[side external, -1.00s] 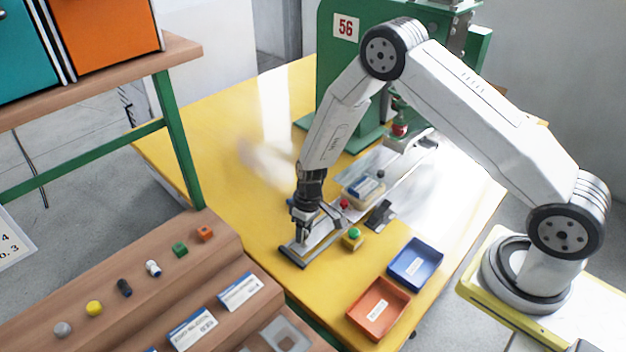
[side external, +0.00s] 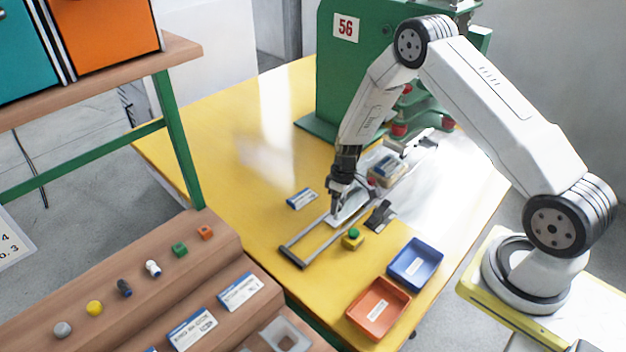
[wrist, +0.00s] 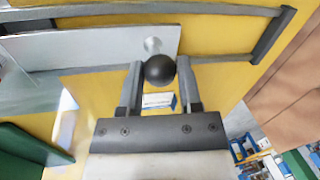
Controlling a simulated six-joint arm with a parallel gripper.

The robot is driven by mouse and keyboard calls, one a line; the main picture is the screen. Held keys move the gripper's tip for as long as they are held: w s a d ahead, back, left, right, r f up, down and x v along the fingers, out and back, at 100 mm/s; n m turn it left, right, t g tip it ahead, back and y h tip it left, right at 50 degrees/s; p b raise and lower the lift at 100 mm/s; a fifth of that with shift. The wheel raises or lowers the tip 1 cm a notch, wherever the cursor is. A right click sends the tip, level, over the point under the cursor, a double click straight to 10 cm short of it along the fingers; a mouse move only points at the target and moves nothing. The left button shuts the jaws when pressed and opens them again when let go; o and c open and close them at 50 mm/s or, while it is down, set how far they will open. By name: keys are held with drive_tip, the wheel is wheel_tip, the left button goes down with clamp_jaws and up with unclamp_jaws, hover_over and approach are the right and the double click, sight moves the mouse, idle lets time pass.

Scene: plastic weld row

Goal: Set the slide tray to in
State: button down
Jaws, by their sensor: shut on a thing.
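The slide tray (side external: 350,207) is a pale flat plate between two dark rails (side external: 318,236) on the yellow table. It stands away from the outer end bar (side external: 292,258), toward the green press. In the wrist view, the tray plate (wrist: 90,46) carries a round black knob (wrist: 160,70) on a short stem. My gripper (side external: 335,208) is low over the tray's outer end. In the wrist view, my gripper (wrist: 160,80) is shut on the knob, one finger on each side. My wrist hides part of the tray in the side view.
The green press (side external: 350,75), marked 56, stands behind. A blue-white card (side external: 301,198) lies left of the rails. A green button (side external: 353,236), blue bin (side external: 415,262) and orange bin (side external: 378,308) stand to the right.

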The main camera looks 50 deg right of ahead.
drive_tip(key=shift+c, duration=1.4)
unclamp_jaws()
drive_tip(key=shift+r, duration=0.1)
wheel_tip(320, 180, up, 8)
drive_tip(key=d, duration=0.1)
drive_tip(key=shift+w+d+f, duration=0.15)
drive_tip(key=shift+d+f, duration=0.05)
drive_tip(key=shift+f, duration=0.05)
